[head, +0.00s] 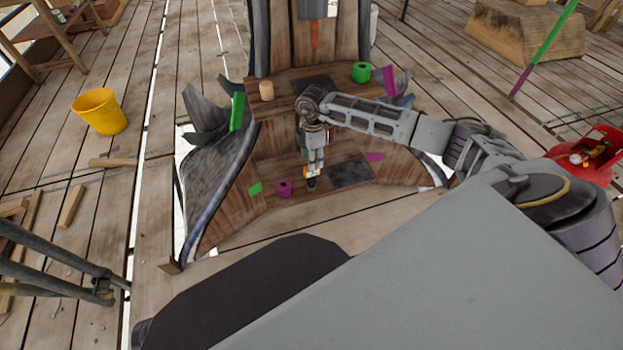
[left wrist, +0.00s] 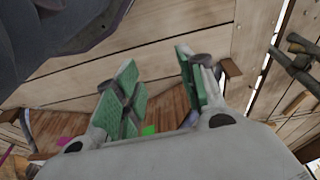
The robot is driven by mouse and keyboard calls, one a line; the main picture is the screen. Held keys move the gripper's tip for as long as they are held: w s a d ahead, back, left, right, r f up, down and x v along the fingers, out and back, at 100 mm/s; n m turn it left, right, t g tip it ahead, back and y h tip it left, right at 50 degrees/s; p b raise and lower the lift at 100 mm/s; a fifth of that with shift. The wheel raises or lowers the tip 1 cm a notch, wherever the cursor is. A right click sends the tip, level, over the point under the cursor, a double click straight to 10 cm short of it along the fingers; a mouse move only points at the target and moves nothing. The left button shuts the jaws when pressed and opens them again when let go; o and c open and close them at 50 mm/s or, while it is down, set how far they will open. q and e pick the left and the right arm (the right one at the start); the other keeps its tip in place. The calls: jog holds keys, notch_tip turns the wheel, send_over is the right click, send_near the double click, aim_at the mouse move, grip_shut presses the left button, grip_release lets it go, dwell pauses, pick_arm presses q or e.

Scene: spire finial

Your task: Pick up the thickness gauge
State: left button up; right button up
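My right gripper (head: 313,168) points down over the lower wooden step of the spire base, at the end of the arm reaching in from the right. A small orange, white and dark item (head: 311,182) shows right at its fingertips. It may be the thickness gauge, but it is too small to be sure. I cannot tell whether the fingers are around it or only above it. My left gripper (left wrist: 157,65) is in the left wrist view only, with its green-padded fingers wide apart and nothing between them.
On the lower step are a magenta roll (head: 284,188), a green piece (head: 255,188) and a dark plate (head: 350,173). A green roll (head: 361,72) and a tan cylinder (head: 266,91) stand on the upper step. A yellow bucket (head: 99,111) stands left, a red container (head: 590,158) right.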

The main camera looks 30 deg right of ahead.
aim_at(312, 178)
jog(key=shift+f, duration=0.2)
pick_arm(q)
jog(key=shift+s, duration=0.4)
jog(key=shift+f, duration=0.1)
pick_arm(e)
jog(key=shift+a+f+b, duration=0.1)
jog(key=shift+f+b, duration=0.2)
jog(key=shift+f, duration=0.5)
notch_tip(312, 178, down, 3)
jog(key=shift+a+r+b, duration=0.1)
jog(key=shift+r+b, duration=0.05)
jog(key=shift+b, duration=0.3)
jog(key=shift+f, duration=0.45)
pick_arm(q)
jog(key=shift+w+d+r, duration=0.15)
jog(key=shift+w+r, duration=0.1)
jog(key=shift+r, duration=0.4)
jog(key=shift+w+d+r, duration=0.1)
jog(key=shift+w+r, duration=0.1)
jog(key=shift+r, duration=0.4)
jog(key=shift+s+f, duration=0.1)
pick_arm(e)
jog(key=shift+c, duration=0.5)
